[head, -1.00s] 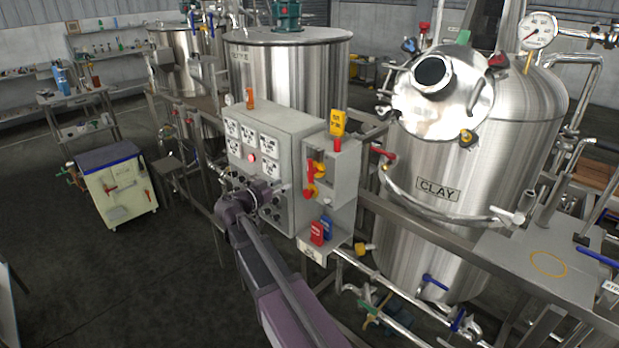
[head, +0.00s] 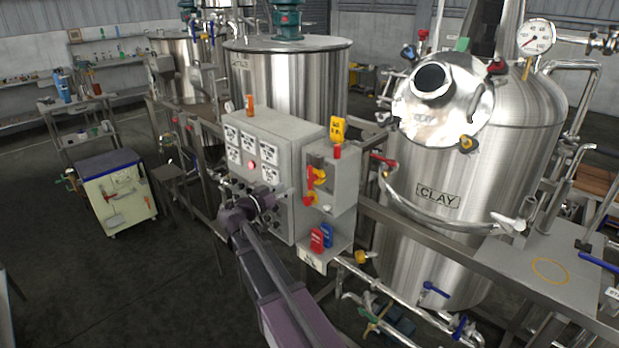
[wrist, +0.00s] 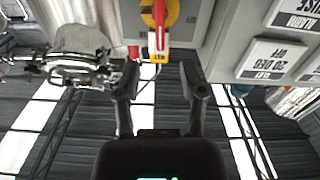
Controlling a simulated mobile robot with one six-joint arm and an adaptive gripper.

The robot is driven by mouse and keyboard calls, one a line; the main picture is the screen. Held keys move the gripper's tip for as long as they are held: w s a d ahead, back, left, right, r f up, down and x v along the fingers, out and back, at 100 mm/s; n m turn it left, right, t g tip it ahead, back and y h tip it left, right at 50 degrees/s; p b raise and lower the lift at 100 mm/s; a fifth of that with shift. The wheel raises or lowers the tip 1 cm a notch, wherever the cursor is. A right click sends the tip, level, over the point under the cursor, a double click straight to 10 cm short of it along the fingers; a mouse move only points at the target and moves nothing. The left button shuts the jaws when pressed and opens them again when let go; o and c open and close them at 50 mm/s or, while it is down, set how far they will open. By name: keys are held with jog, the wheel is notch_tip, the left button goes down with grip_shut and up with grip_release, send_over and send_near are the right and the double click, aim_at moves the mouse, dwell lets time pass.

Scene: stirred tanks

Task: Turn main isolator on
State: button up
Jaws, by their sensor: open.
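The main isolator appears to be the red handle on a yellow plate (head: 319,178), on a grey box (head: 342,182) at the right side of the control panel. In the wrist view the red handle (wrist: 160,22) runs up and down the picture over yellow, at the top middle. A smaller red and yellow part (wrist: 154,55) sits just below it there. My gripper (wrist: 160,92) is open and empty, its two fingers apart and pointing toward the box, with a gap before the handle. In the head view my wrist is left of the isolator, in front of the panel; the fingers are hard to make out.
The control panel (head: 262,135) carries white-labelled plates and several knobs. A yellow tag (head: 338,130) stands on top of the box. Red (head: 317,240) and blue (head: 327,235) padlocks sit below. The CLAY tank (head: 400,235) and a hose stand close on the right. Open floor lies left.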

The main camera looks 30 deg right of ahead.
aim_at(308, 177)
jog(key=x, duration=1.1)
grip_shut()
